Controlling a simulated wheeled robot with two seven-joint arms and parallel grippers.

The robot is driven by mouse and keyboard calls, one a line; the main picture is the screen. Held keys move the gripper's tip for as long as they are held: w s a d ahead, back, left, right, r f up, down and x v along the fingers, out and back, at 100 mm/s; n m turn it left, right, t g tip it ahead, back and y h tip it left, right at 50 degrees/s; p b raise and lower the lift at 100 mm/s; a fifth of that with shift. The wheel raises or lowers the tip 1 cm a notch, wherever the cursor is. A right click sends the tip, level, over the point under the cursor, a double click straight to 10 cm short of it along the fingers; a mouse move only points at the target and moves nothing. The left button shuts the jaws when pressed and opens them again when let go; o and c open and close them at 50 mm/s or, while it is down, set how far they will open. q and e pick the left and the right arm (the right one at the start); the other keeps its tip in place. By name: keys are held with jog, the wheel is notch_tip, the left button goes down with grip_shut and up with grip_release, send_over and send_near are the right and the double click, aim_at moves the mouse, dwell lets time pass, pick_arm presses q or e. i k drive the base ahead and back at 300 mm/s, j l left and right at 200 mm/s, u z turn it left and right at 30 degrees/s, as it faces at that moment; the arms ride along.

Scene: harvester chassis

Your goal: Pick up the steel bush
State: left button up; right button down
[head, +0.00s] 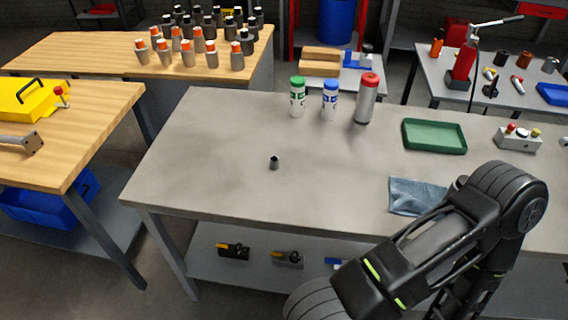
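A small dark grey cylinder (273,162) stands alone on the grey bench top (215,150), left of the middle. It looks like the steel bush, but it is too small to tell its bore or finish. A larger grey cylinder (550,65) stands on the far right table. My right arm crosses the lower right of the view, over the front of the bench, with its gripper out of view. My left gripper is not in view either.
Green-capped (297,98), blue-capped (330,100) and red-capped (367,98) containers stand at the bench's back. A green tray (434,136), blue cloth (416,196) and button box (518,138) lie to the right. The bench around the small cylinder is clear.

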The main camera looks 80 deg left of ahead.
aim_at(273, 160)
jog(key=i+j, duration=0.4)
jog(key=u, duration=3.25)
